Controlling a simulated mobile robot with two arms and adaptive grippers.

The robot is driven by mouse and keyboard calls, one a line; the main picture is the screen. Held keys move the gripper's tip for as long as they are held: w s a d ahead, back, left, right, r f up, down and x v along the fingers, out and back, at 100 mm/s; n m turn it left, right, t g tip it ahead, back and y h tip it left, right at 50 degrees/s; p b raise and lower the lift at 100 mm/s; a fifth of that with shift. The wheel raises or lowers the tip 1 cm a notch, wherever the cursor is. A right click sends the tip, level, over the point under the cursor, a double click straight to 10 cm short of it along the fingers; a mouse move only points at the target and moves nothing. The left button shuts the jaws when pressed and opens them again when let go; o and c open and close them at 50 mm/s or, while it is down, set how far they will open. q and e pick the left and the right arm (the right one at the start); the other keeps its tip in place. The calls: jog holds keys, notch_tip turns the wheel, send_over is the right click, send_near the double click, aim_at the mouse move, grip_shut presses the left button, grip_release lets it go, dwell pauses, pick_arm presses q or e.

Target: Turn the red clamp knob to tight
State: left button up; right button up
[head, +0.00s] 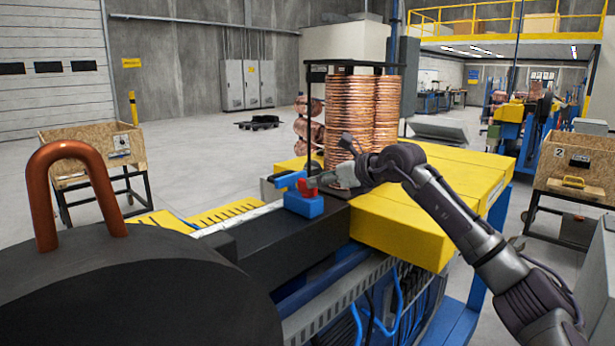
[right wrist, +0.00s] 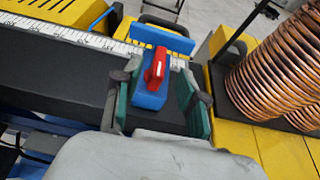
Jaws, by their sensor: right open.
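The red clamp knob (head: 307,186) sits on top of a blue clamp block (head: 303,206) at the end of the dark machine bed. In the right wrist view the knob (right wrist: 157,66) is a red bar lying lengthwise over the blue block (right wrist: 150,98). My right gripper (head: 322,181) is at the knob from the right in the head view. In the right wrist view its green-padded fingers (right wrist: 160,102) are open, one on each side of the block and knob, with gaps visible. My left gripper is not in view.
A white ruler scale (right wrist: 75,37) runs along the bed. Copper coils (head: 350,115) stand behind the clamp. A yellow cover (head: 410,225) lies to the right. A bent copper tube (head: 75,160) rises from the dark round machine part at the left front.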

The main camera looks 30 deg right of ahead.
aim_at(302, 187)
jog(key=p+x, duration=0.1)
jog(key=x, duration=0.4)
jog(key=shift+w+a, duration=0.1)
jog(key=shift+w, duration=0.05)
grip_shut()
